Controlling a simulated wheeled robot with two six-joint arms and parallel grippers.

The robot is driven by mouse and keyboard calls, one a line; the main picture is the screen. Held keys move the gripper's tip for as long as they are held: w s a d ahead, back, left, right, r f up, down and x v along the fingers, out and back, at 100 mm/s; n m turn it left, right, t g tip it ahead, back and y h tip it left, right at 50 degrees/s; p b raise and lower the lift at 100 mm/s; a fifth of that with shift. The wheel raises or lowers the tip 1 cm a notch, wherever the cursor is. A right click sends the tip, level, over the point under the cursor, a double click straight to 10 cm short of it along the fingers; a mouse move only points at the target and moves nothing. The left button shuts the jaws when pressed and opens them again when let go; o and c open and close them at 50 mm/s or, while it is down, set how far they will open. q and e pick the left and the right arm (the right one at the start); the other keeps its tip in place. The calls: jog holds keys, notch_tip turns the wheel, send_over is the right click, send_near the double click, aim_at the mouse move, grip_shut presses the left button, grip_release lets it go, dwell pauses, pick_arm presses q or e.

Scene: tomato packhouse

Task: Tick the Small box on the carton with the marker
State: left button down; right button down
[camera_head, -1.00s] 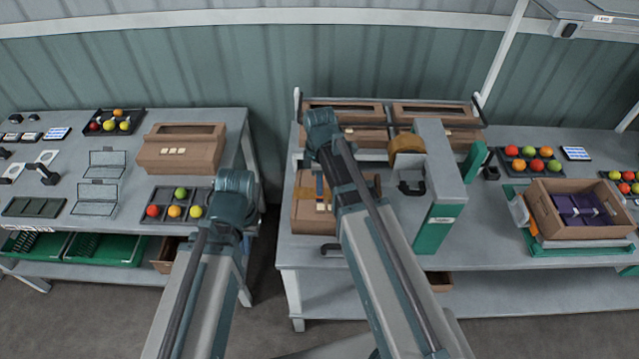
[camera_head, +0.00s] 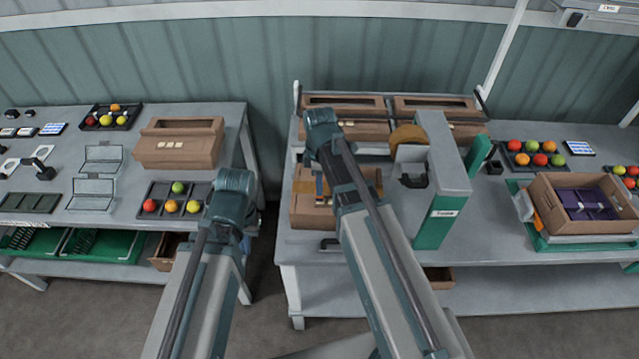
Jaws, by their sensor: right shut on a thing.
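The brown carton (camera_head: 303,212) lies on the middle table near its front edge. Pale tick-box squares show on its top, partly covered, so I cannot tell which is Small or whether any is marked. My right arm reaches over the carton and hides its right part. Whether the tip touches the carton cannot be seen. My left arm hangs between the two tables; its gripper is out of sight.
Windowed cartons (camera_head: 344,128) line the back. Another carton (camera_head: 180,153) and a tomato tray (camera_head: 160,211) sit on the left table.

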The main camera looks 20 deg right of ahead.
jog(key=shift+f+b, duration=0.6)
dwell(0.8)
jog(key=shift+w+d, duration=0.25)
jog(key=shift+d, duration=0.25)
dwell(0.4)
jog(key=shift+s+a, duration=0.25)
jog(key=shift+a, duration=0.3)
jog(key=shift+r, duration=0.15)
notch_tip(320, 180, up, 6)
jog(key=p, duration=0.6)
dwell(0.6)
